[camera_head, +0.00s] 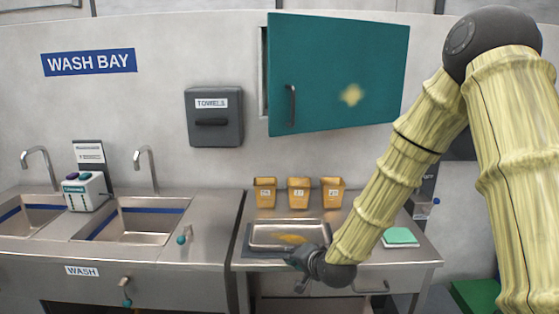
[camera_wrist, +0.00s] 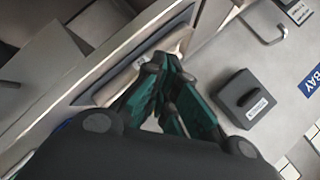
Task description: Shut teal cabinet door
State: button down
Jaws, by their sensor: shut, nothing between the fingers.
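The teal cabinet door (camera_head: 350,60) is on the wall at upper centre in the head view. Its dark vertical handle (camera_head: 291,105) is near its left edge. The door stands partly open, with its left edge swung out from the wall. A strip of the pale cabinet frame (camera_head: 264,72) shows beyond that edge. My gripper (camera_head: 300,268) is low over the counter by the metal tray, well below the door and apart from it. In the wrist view, my gripper (camera_wrist: 168,82) has its teal-padded fingers together and empty. The door is not recognisable there.
A towel dispenser (camera_head: 214,117) hangs left of the door. Several yellow bins (camera_head: 299,193) stand below it, behind the metal tray (camera_head: 262,238). A green sponge-like block (camera_head: 400,237) lies to the right. Sinks (camera_head: 133,220) are at left. Air in front of the door's left half is clear.

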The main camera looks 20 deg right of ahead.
jog(key=w+d+r+m+t+p, duration=0.1)
jog(key=w+r+t, duration=0.15)
jog(key=r, duration=0.65)
jog(key=w+d+r+m+t+p, duration=0.1)
jog(key=w+r+m, duration=0.15)
jog(key=r, duration=0.65)
jog(key=m+t+p, duration=0.1)
jog(key=m+t, duration=0.1)
jog(key=t, duration=0.1)
send_near(276, 121)
jog(key=shift+y, duration=0.4)
jog(key=w+p, duration=0.6)
jog(key=w, duration=0.1)
jog(key=shift+a, duration=0.4)
